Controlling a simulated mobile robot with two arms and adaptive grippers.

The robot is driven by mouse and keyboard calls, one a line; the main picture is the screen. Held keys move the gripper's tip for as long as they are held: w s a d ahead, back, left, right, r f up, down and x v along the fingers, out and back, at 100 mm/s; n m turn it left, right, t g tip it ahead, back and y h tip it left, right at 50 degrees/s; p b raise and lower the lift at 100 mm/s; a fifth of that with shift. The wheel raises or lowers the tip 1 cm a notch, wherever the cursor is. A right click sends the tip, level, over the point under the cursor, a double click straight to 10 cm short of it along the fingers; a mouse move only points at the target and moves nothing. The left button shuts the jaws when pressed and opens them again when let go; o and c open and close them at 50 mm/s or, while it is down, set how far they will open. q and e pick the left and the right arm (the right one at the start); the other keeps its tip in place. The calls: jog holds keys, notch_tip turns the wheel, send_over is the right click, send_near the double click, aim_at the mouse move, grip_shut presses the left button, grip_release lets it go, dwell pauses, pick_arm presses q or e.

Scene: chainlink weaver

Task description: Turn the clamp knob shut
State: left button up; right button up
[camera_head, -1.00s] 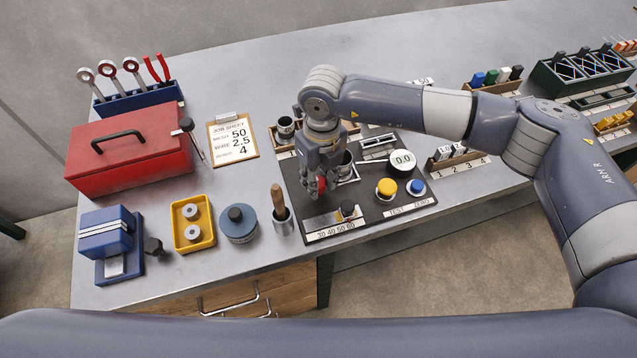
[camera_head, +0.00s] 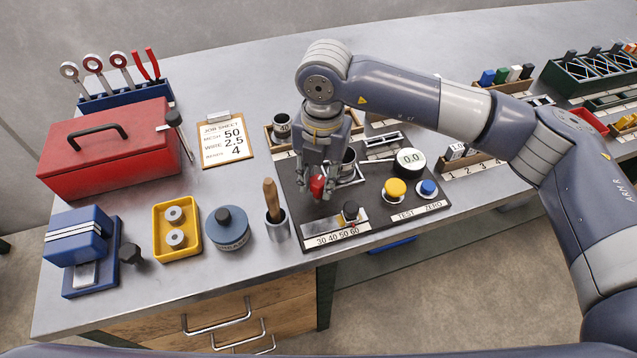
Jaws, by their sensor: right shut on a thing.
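My right gripper (camera_head: 317,192) reaches down over the black board (camera_head: 375,210) on the bench. Its fingers are shut on a small red knob (camera_head: 318,186), which looks like the clamp knob. The fingers hide part of the knob and whatever it is mounted on. My left gripper is not in view.
Yellow (camera_head: 396,189) and blue (camera_head: 427,188) buttons and a 0.0 dial (camera_head: 410,160) are to the right on the board. A tool with a wooden handle stands in a metal holder (camera_head: 278,228) close by on the left. The bench's front edge is near.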

aim_at(320, 182)
jog(key=shift+m+b, duration=0.7)
jog(key=shift+m, duration=0.5)
jog(key=shift+r, duration=0.15)
jog(key=o, duration=1)
jog(key=shift+o, duration=0.4)
notch_tip(320, 182, up, 12)
jog(key=shift+s+d, duration=0.15)
